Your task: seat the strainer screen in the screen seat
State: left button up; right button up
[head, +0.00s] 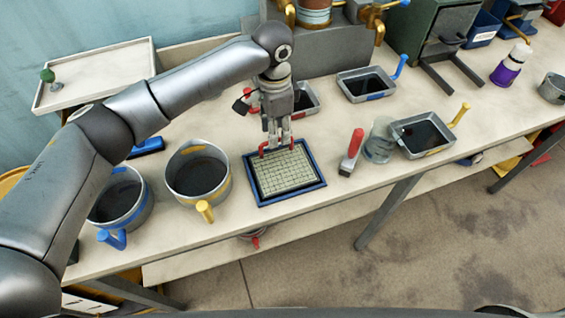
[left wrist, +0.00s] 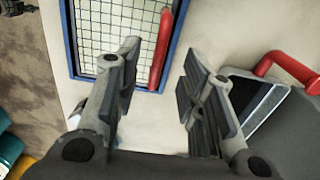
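The strainer screen (head: 288,172) is a pale square mesh with a red handle at its far edge. It lies inside a blue square frame (head: 292,197), which looks like the screen seat, with a dark band along part of the border. I cannot tell whether it sits fully flush. My left gripper (head: 277,146) points down at the red handle. In the left wrist view the fingers (left wrist: 160,75) are apart with nothing between the pads. The red handle (left wrist: 160,50) shows just past the fingertips, and the mesh (left wrist: 115,30) beside it. My right gripper is not in view.
Two dark-filled pots, one with a yellow handle (head: 199,172) and one with a blue handle (head: 121,196), stand left of the frame. A red-handled tool (head: 351,152), a glass jar (head: 379,141) and a yellow-handled pan (head: 423,136) stand right. A red-handled tray (head: 306,99) lies behind.

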aim_at(283, 163)
pick_arm(q)
notch_tip(283, 163, down, 4)
jog(key=shift+s+r+p, duration=0.1)
jog(key=shift+r+p, duration=0.1)
jog(key=shift+p, duration=0.2)
jog(key=shift+f, duration=0.35)
jog(key=shift+c, duration=0.4)
jog(key=c, duration=0.5)
jog(key=shift+c, duration=1.1)
grip_shut()
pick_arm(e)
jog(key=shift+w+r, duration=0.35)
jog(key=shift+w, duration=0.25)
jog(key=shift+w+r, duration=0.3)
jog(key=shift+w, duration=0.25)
